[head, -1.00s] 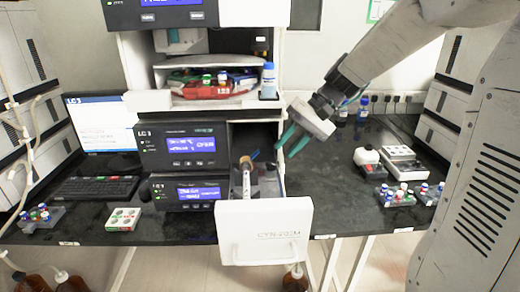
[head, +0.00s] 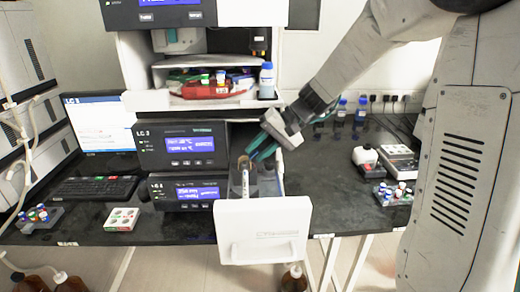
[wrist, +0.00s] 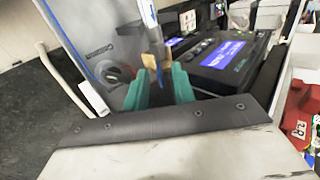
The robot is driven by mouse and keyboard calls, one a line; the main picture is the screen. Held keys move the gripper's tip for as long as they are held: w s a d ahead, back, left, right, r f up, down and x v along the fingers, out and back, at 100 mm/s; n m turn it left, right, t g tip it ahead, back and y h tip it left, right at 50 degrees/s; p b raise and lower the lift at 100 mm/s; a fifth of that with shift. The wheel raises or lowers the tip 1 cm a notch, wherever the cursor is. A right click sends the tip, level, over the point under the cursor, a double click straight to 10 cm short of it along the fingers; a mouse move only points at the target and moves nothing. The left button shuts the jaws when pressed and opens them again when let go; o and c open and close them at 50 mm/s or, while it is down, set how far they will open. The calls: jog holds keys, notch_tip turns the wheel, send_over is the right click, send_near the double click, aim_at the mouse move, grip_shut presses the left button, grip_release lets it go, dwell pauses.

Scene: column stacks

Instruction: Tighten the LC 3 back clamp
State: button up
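A drawer with a white front (head: 264,232) stands pulled out beside the stacked LC units. A slim column with a white label (head: 245,182) stands in it, with a brownish end piece (head: 244,163) at its top. My gripper (head: 258,151) is over the back of the open drawer, with teal fingers pointing down and left. In the wrist view my gripper (wrist: 160,88) has its fingers spread apart. Brass-coloured parts (wrist: 154,58) and a blue line show between and beyond the fingertips; contact cannot be told. I cannot pick out the back clamp for certain.
LC units with blue screens (head: 190,144) stand left of the drawer. A shelf above holds a red tray (head: 212,89) and a blue-capped bottle (head: 267,80). Vial racks (head: 392,194) and a white device (head: 398,162) are on the right bench.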

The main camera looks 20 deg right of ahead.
grip_shut()
